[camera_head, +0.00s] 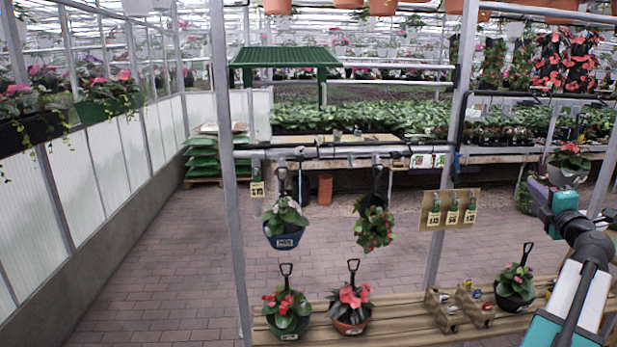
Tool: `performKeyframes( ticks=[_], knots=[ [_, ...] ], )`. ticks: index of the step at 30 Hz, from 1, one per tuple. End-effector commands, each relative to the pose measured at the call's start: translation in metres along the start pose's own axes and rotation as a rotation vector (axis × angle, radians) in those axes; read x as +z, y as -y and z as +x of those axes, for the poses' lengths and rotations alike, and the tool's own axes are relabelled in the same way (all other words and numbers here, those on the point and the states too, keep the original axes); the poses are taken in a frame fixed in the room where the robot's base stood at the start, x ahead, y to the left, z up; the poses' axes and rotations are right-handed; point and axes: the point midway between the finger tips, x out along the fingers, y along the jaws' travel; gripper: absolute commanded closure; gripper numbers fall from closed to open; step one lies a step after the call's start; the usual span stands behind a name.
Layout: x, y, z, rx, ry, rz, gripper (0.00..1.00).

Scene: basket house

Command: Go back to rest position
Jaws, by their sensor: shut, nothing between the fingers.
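My arm comes in from the lower right edge of the head view. My gripper (538,192) is at its far end, a small purple and teal shape near the right edge. It is shut and holds nothing. It is just below and left of a potted plant with red flowers (570,160). From this view I cannot tell whether the two touch. The fingertips are too small to make out clearly.
A metal rack frame (229,170) stands in front of me. Potted plants (289,312) stand on the wooden slatted shelf (395,322) below. The brick floor at left (170,260) is clear.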

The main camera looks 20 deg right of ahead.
Motion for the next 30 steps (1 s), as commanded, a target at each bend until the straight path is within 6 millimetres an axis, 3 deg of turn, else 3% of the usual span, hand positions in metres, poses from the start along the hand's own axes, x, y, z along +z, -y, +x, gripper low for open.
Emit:
performKeyframes(
  ticks=[8, 14, 23, 30],
  knots=[
    [-0.047, 0.037, 0.031, 0.02, 0.042, 0.151, 1.0],
    [-0.1, 0.085, 0.055, 0.007, 0.102, 0.322, 1.0],
    [-0.192, 0.173, 0.07, -0.09, 0.201, 0.566, 1.0],
    [-0.277, 0.251, 0.06, -0.229, 0.286, 0.734, 1.0]
  ],
)
